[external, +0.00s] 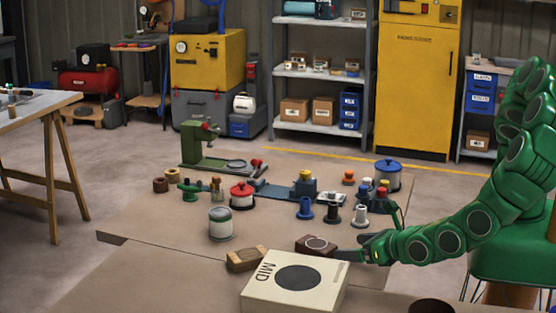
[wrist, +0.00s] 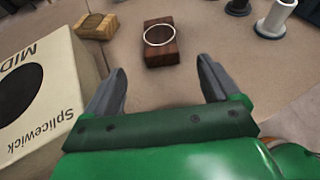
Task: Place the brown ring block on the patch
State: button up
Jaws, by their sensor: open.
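The brown ring block (external: 317,246) is a dark wooden block with a pale ring on top, lying on the brown table sheet. In the wrist view the ring block (wrist: 161,52) sits just beyond and between my fingertips. My gripper (wrist: 162,74) is open and empty, its two grey fingers apart. In the external view my gripper (external: 352,253) is low, to the right of the block. A round black patch (external: 298,278) lies on top of a cream box marked MID, in front of the block. The patch (wrist: 18,92) is partly cut off at the wrist view's left.
A lighter wooden block (external: 245,259) lies left of the ring block, close to the cream box (wrist: 62,75). Spools (external: 332,212), a grey-green can (external: 220,224) and a red-lidded pot (external: 242,196) stand behind. A dark round thing (external: 432,306) is at the front edge.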

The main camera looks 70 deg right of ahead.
jog(key=shift+v, duration=1)
